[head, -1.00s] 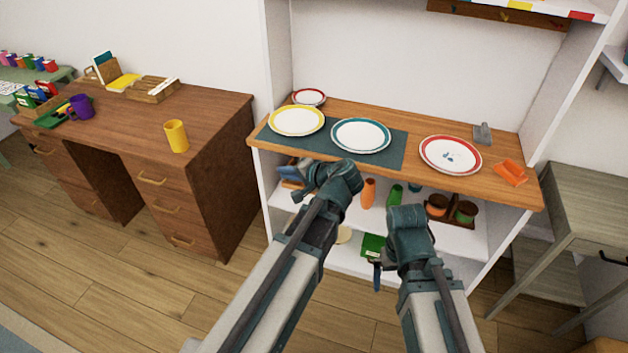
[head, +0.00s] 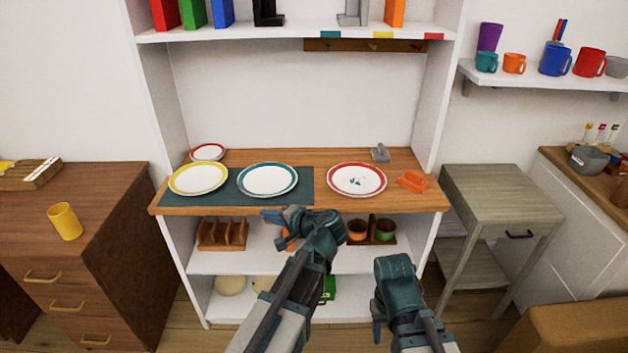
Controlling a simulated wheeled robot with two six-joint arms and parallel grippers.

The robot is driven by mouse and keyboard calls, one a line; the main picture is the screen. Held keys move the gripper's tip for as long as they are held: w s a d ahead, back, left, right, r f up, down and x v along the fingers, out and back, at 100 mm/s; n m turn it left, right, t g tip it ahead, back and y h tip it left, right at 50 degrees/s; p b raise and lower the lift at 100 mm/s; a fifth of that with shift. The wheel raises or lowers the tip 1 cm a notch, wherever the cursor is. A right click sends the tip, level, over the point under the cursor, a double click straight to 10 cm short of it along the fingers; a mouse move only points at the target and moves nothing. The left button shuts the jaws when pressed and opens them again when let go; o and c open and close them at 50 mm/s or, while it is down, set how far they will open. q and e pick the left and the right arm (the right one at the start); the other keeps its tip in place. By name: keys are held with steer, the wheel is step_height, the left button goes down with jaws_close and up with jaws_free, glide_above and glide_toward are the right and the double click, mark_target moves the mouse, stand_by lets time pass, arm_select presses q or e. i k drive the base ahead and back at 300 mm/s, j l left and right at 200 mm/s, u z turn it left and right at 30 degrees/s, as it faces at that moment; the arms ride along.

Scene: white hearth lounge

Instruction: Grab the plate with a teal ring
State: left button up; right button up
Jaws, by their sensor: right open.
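The plate with a teal ring (head: 267,180) is white and lies flat on the dark mat (head: 226,199) on the wooden shelf top. The yellow-ringed plate is on its left and a red-ringed plate is on its right. My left gripper (head: 272,215) is in front of the shelf edge, just below the teal-ringed plate and apart from it in the picture. Whether its jaws are open is unclear. My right gripper (head: 377,328) is lower, in front of the lower shelves, pointing down, open and with nothing seen in it.
The yellow-ringed plate (head: 198,179) and red-ringed plate (head: 356,180) flank the teal one. A small red-rimmed plate (head: 208,152) stands behind. An orange object (head: 412,181) and grey object (head: 380,153) are at right. A desk (head: 100,200) with a yellow cup (head: 65,221) stands left.

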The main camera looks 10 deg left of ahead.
mark_target(267, 179)
steer(key=j+z, duration=0.3)
steer(key=z, duration=0.15)
steer(key=j+z, duration=0.3)
steer(key=z, duration=0.15)
steer(key=k+j+z, duration=0.15)
steer(key=z, duration=0.25)
steer(key=k+j+z, duration=0.15)
steer(key=k+j, duration=0.15)
steer(key=j, duration=0.3)
steer(key=k+j+z, duration=0.15)
steer(key=k+j, duration=0.2)
steer(key=j, duration=0.2)
steer(key=k+j+z, duration=0.15)
steer(key=k+j, duration=0.2)
steer(key=j, duration=0.2)
